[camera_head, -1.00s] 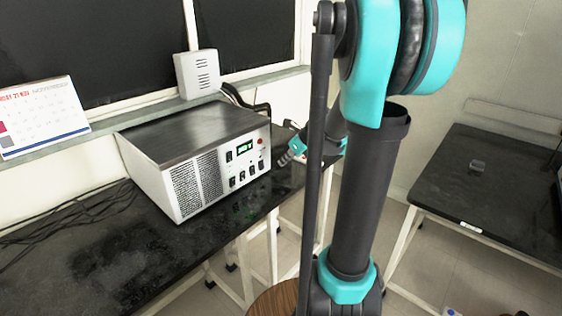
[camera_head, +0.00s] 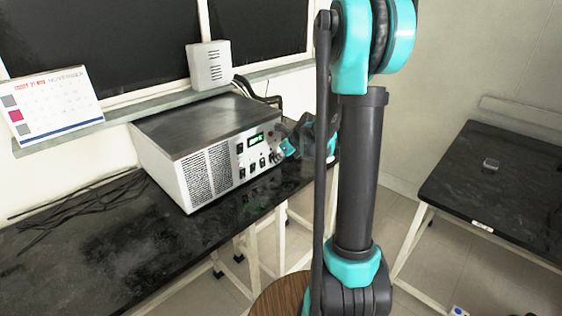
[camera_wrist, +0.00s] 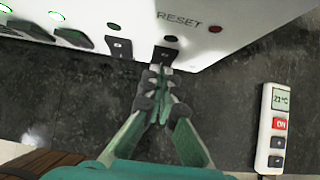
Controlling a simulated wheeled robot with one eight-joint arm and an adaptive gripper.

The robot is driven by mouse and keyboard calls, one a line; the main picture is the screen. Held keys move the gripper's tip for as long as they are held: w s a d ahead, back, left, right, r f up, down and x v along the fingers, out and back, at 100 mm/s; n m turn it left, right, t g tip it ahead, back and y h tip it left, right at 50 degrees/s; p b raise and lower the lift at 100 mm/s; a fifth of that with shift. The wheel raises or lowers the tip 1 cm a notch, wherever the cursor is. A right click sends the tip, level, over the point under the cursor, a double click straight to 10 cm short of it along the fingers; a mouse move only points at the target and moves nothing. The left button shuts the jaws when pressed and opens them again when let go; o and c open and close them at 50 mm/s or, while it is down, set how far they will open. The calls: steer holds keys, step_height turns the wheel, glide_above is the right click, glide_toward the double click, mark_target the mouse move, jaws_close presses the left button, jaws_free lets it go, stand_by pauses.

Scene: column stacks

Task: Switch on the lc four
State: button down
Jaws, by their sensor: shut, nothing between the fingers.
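The lc four appears to be the white box with a dark top (camera_head: 200,130), on the black bench. Its front has vents, a lit green display (camera_head: 256,139), dials and several black switches. In the wrist view its white panel (camera_wrist: 185,12) fills the top, with a RESET label, red button (camera_wrist: 215,29), another red spot (camera_wrist: 171,38) and black switches (camera_wrist: 118,48). My gripper (camera_head: 278,155) is at the panel's right end. In the wrist view my gripper (camera_wrist: 158,72) is shut and empty, its tips just below a black switch (camera_wrist: 165,53); whether they touch is unclear.
A small white remote-like unit (camera_wrist: 274,130) with a 21°C screen and red ON key shows right in the wrist view. Black cables (camera_head: 100,190) lie on the bench (camera_head: 90,260) left of the box.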

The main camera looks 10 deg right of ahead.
steer(key=shift+w+a+f, duration=0.1)
steer(key=shift+w+a, duration=0.1)
steer(key=shift+w, duration=0.05)
stand_by(0.5)
steer(key=shift+r, duration=0.85)
